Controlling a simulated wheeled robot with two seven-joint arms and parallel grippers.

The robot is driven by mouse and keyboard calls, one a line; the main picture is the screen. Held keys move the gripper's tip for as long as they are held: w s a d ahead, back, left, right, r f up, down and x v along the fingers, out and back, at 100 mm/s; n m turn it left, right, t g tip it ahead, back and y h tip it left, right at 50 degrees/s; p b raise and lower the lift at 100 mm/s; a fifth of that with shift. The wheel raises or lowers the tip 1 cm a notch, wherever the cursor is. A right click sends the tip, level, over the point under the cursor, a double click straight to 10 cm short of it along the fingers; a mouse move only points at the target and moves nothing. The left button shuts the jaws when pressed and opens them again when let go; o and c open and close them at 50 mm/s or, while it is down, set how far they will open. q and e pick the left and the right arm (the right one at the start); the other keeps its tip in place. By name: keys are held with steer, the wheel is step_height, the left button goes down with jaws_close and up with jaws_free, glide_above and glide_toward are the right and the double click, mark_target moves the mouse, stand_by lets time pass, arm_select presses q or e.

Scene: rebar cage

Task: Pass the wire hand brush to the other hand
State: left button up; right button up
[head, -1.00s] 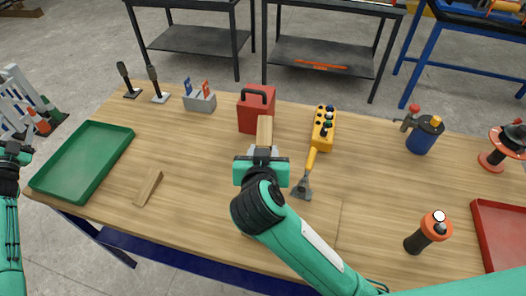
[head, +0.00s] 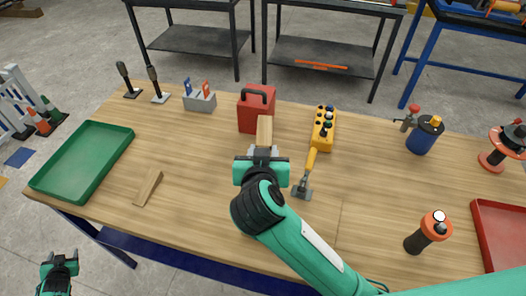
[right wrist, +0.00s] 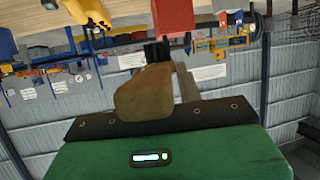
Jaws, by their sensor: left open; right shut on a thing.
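The wire hand brush (head: 264,128) has a wooden body that sticks out beyond my right gripper (head: 263,152), which is shut on it above the middle of the table. In the right wrist view the brush (right wrist: 146,93) shows its brown wooden body, with dark bristles at the far end. My left gripper (head: 60,260) is at the lower left of the head view, off the table's front left edge. It is open and empty, far from the brush.
On the wooden table (head: 195,205) are a green tray (head: 128,150), a wooden wedge (head: 148,187), a red box (head: 250,113), a yellow control pendant (head: 322,130), a scraper (head: 303,185), a blue canister (head: 422,138) and an orange-black cylinder (head: 427,232).

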arm_select(q)
steer(key=s+d+f+g+h, duration=0.2)
steer(key=s+d+f+g, duration=0.1)
steer(key=s+d+f, duration=0.8)
steer(key=s+d+f+m+g+h, duration=0.1)
steer(key=s+d+f+g, duration=0.1)
steer(key=s+d+f, duration=0.3)
steer(key=s+d+f+m+g+h, duration=0.1)
steer(key=s+d+f, duration=0.4)
steer(key=s+d, duration=0.7)
steer(key=s+d+f+m+g+h, duration=0.1)
steer(key=s+d+f, duration=0.5)
steer(key=d, duration=0.8)
steer(key=s+g+h, duration=0.1)
steer(key=s+g, duration=0.1)
steer(key=s, duration=0.1)
steer(key=shift+s, duration=0.15)
